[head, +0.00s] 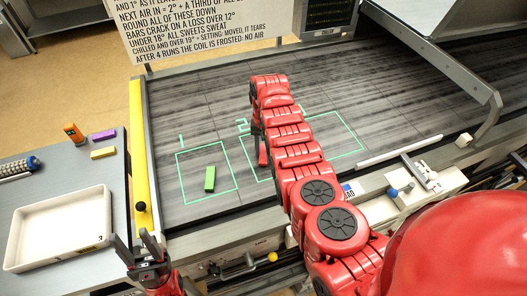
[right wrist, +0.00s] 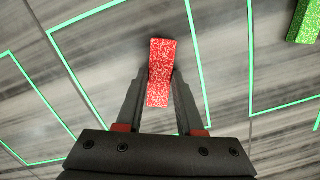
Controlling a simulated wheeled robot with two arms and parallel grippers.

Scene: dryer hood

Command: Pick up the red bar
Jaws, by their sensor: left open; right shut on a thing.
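The red bar (right wrist: 161,72), speckled with white, is between the two dark fingers of my right gripper (right wrist: 161,85) in the right wrist view. The fingers are shut on its sides. In the head view my right arm reaches over the dark belt, and the red bar (head: 263,156) shows just below the gripper (head: 258,135), partly hidden by the arm. I cannot tell whether the bar touches the belt. My left gripper (head: 132,243) is open and empty, near the front left corner of the belt.
A green bar (head: 210,178) lies inside the left green outline on the belt (head: 400,95); it also shows in the right wrist view (right wrist: 304,22).

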